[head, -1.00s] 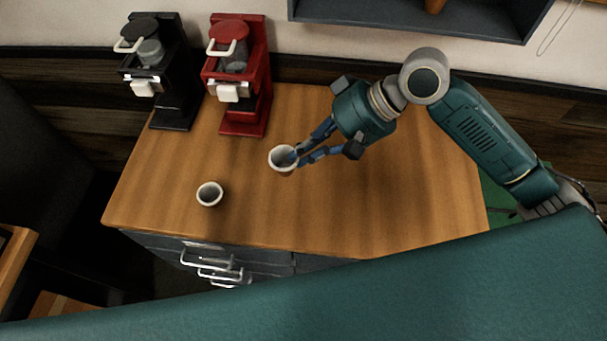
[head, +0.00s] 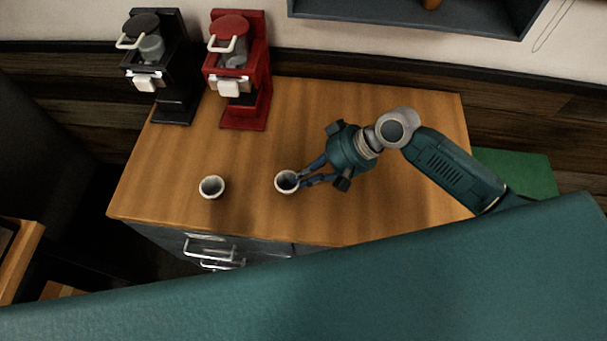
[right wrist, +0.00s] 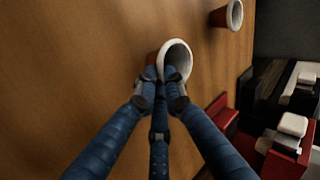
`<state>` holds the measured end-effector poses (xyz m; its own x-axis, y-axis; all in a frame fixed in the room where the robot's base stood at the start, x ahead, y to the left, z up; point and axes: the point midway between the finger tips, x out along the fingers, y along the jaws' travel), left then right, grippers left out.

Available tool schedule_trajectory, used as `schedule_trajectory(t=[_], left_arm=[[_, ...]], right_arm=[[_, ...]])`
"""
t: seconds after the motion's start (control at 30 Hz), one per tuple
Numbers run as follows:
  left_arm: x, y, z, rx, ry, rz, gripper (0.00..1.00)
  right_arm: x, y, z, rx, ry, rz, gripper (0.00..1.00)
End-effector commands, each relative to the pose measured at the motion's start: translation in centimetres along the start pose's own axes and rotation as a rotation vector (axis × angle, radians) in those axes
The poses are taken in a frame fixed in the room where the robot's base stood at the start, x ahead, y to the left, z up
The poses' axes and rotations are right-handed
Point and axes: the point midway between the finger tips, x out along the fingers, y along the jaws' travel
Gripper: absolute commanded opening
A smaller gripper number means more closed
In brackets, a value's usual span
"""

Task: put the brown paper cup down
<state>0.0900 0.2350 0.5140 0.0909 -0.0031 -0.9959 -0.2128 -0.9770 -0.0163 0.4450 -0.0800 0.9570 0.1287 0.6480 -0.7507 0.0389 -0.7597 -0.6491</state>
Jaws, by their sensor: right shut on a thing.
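A paper cup (head: 284,183) with a white rim is pinched in my right gripper (head: 305,175), over the front middle of the wooden counter. In the right wrist view the cup (right wrist: 179,54) shows a reddish-brown outer wall, and the blue fingers (right wrist: 169,84) close on its near side. The cup looks upright, its rim about level with the other cup's; I cannot tell whether its base touches the wood. A second, similar cup (head: 212,187) stands on the counter to the left. My left gripper is not in view.
A black coffee machine (head: 174,85) and a red one (head: 256,90) stand at the back left of the counter (head: 230,220). The wood between the two cups is clear. A dark shelf (head: 460,22) hangs on the wall. Drawers with metal handles (head: 215,250) are below the front edge.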

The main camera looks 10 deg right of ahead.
Motion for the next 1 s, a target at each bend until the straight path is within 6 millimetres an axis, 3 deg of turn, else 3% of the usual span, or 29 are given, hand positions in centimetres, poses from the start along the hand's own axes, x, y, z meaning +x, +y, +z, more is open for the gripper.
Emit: schedule_trajectory(t=[0.1,0.2,0.23,0.57,0.77,1.0], left_arm=[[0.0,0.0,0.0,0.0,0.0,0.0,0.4],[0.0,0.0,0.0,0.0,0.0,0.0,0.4],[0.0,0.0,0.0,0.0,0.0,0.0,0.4],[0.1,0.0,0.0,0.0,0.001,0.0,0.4],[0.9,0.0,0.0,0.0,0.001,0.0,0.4],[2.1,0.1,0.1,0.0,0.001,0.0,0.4]], right_arm=[[0.1,0.1,0.0,0.0,0.0,0.0,0.0],[0.1,0.1,0.0,0.0,0.0,0.0,0.24],[0.1,0.1,0.0,0.0,0.0,0.0,0.27],[-0.2,0.0,-0.1,0.0,0.001,0.001,0.27],[-2.9,0.2,-0.1,-0.003,0.003,0.004,0.27],[-8.1,0.3,-0.1,-0.002,0.003,0.004,0.27]])
